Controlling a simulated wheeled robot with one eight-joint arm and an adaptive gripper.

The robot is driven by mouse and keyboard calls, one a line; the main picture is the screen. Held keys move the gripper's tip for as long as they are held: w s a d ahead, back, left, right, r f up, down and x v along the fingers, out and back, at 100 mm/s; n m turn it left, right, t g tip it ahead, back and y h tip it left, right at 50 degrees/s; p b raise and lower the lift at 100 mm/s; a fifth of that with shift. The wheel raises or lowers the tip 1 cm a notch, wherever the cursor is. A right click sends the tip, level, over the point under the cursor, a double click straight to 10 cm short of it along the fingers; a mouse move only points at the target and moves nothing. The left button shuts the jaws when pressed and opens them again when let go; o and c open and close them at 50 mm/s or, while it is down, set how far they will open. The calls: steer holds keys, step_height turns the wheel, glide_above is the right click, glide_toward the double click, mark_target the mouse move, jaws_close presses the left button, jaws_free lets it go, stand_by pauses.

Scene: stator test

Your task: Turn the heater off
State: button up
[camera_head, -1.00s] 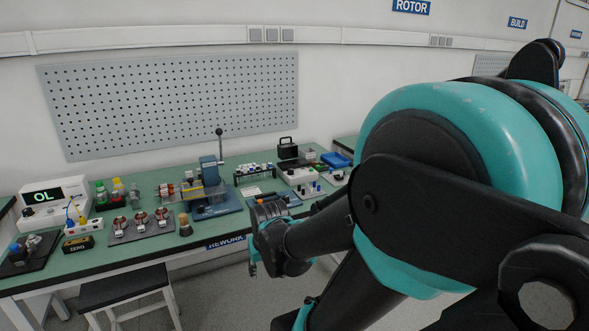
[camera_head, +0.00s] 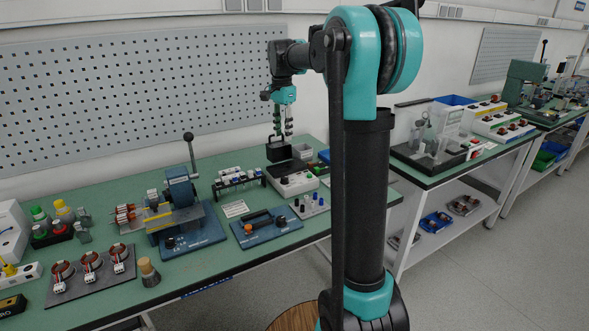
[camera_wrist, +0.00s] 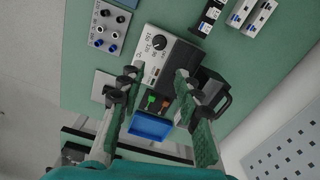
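The heater appears to be the white box (camera_head: 294,187) with a dark front panel at the back of the green bench. In the wrist view, the white box (camera_wrist: 152,44) has a black dial (camera_wrist: 159,42) with numbers printed beside it. I cannot tell the dial's exact setting. A black block with a handle (camera_head: 279,151) stands just behind the box. My gripper (camera_head: 283,136) points down over this area. In the wrist view, my gripper (camera_wrist: 159,76) has its fingers apart with nothing between them, one fingertip near each side of the box.
A blue tray (camera_wrist: 152,126) and small green and orange parts lie near the box. A lever press (camera_head: 180,190) stands further left.

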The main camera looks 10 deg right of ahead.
mark_target(284, 177)
step_height(284, 177, down, 17)
steer(key=shift+f, duration=0.1)
stand_by(0.4)
jaws_close()
